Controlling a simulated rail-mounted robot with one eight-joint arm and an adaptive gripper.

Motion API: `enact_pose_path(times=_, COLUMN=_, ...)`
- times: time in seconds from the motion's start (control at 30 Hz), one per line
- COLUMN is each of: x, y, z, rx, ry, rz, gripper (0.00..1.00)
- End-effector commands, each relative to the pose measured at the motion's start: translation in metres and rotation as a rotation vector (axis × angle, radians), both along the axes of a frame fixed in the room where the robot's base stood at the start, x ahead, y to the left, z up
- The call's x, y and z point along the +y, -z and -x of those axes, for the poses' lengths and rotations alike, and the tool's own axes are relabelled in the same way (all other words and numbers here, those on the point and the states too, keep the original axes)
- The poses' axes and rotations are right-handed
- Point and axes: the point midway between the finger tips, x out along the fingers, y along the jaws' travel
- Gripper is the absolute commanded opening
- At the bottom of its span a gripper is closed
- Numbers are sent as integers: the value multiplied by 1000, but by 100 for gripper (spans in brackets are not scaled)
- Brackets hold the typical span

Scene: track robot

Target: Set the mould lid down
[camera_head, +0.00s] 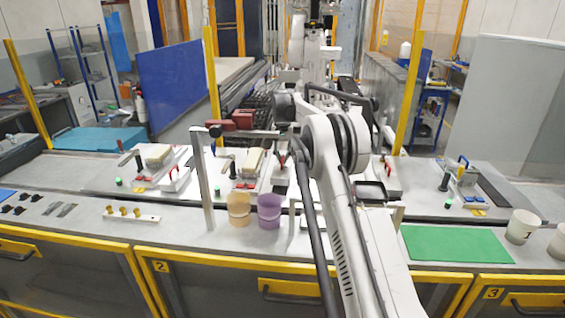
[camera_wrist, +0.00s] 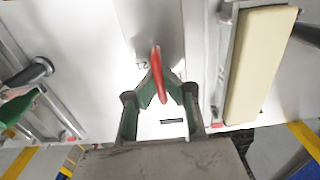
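My gripper (camera_wrist: 158,82) points down at the work table, its green fingers drawn together on either side of a red upright handle (camera_wrist: 159,62). The handle appears to belong to the mould lid, a flat grey metal plate (camera_wrist: 150,22) under it; where handle and plate join is not clear. In the head view my gripper (camera_head: 284,158) is small and partly hidden by my arm, over the middle mould station. I cannot tell whether the plate touches the surface below.
A cream block (camera_wrist: 262,65) in a metal frame lies close on the right in the wrist view. An orange cup (camera_head: 239,208) and purple cup (camera_head: 269,211) stand in front of the stations, beside a metal post (camera_head: 203,180). A green mat (camera_head: 455,244) is clear at the right.

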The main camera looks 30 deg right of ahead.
Motion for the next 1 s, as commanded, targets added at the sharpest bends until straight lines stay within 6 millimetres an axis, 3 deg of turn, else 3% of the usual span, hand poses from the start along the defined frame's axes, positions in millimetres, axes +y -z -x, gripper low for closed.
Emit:
enact_pose_path(times=0.17, x=0, y=17, z=0, rx=0, ry=0, rz=0, gripper=0)
enact_pose_path(times=0.53, x=0, y=22, z=0, rx=0, ry=0, rz=0, gripper=0)
enact_pose_path(times=0.73, x=0, y=21, z=0, rx=0, ry=0, rz=0, gripper=24)
enact_pose_path(times=1.0, x=0, y=19, z=0, rx=0, ry=0, rz=0, gripper=24)
